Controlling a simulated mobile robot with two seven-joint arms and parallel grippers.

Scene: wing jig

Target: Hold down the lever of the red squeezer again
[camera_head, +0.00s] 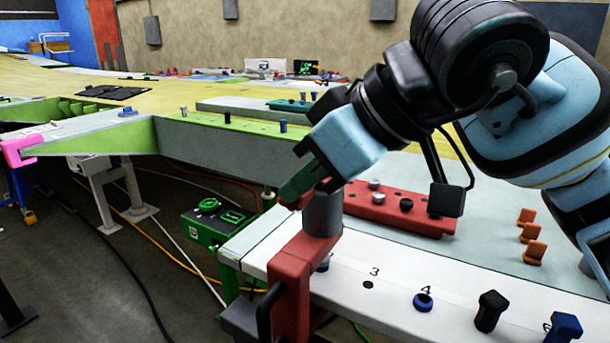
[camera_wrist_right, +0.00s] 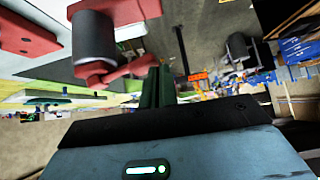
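The red squeezer (camera_head: 292,268) stands at the near left edge of the white table, with a grey cylinder (camera_head: 322,213) at its top. In the right wrist view the grey cylinder (camera_wrist_right: 93,40) shows with the red lever (camera_wrist_right: 125,72) reaching toward my fingers. My right gripper (camera_head: 297,187) has green fingers close together, with nothing seen between them. The fingertips are beside the lever's end; the fingers also show in the right wrist view (camera_wrist_right: 158,86). I cannot tell whether they press on it. My left gripper is not in view.
A red block (camera_head: 398,210) with several knobs lies behind the squeezer. Orange clips (camera_head: 533,252) stand to the right. A blue ring (camera_head: 423,302) and dark plugs (camera_head: 490,311) sit along the front strip. A pink clamp (camera_head: 18,150) grips the wing at far left.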

